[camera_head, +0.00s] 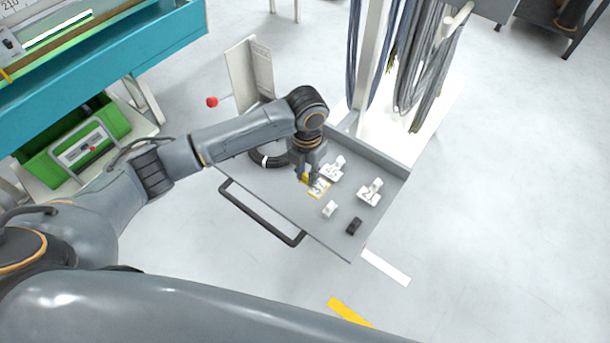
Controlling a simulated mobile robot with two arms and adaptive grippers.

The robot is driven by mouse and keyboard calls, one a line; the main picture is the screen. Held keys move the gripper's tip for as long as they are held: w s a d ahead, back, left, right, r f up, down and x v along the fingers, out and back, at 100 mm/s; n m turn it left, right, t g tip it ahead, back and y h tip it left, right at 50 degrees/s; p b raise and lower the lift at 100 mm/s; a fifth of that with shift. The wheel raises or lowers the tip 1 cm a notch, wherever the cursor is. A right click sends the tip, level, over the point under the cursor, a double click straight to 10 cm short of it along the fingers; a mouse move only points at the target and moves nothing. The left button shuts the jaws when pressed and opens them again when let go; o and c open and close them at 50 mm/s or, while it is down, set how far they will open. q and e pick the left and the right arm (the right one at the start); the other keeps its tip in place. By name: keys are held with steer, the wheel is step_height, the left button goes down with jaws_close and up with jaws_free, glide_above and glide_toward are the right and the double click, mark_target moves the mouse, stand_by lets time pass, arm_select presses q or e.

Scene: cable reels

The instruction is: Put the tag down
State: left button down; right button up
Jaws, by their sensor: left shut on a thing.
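A tag (319,188) with a yellow edge and dark marks on white is at the tip of my left gripper (308,181). The gripper points down over the grey cart top (280,197) and is shut on the tag. I cannot tell whether the tag touches the cart top. Two white numbered pieces, one (333,168) just right of the gripper and one (369,193) farther right, stand on the cart top. My right gripper is not in view.
A small white block (329,209), a black block (354,226) and a black cable coil (268,158) are on the cart top. A black handle (262,213) runs along its front left side. Hanging cables (425,60) stand behind. A green bin (75,145) is at left.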

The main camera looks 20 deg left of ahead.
mark_target(305, 177)
arm_select(q)
steer(key=shift+w+a+f, duration=0.15)
steer(key=shift+w+f, duration=0.15)
steer(key=shift+f, duration=0.05)
steer(key=shift+w+a+f, duration=0.1)
steer(key=shift+w+f, duration=0.05)
steer(key=shift+f, duration=0.05)
step_height(305, 177, down, 2)
steer(key=shift+w+a+f, duration=0.1)
steer(key=shift+f, duration=0.65)
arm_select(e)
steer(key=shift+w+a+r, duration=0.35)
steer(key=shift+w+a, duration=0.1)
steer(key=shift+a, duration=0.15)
arm_select(q)
steer(key=shift+f, duration=0.2)
steer(key=c, duration=1.2)
jaws_free()
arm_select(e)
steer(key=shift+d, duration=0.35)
arm_select(q)
steer(key=shift+r, duration=0.1)
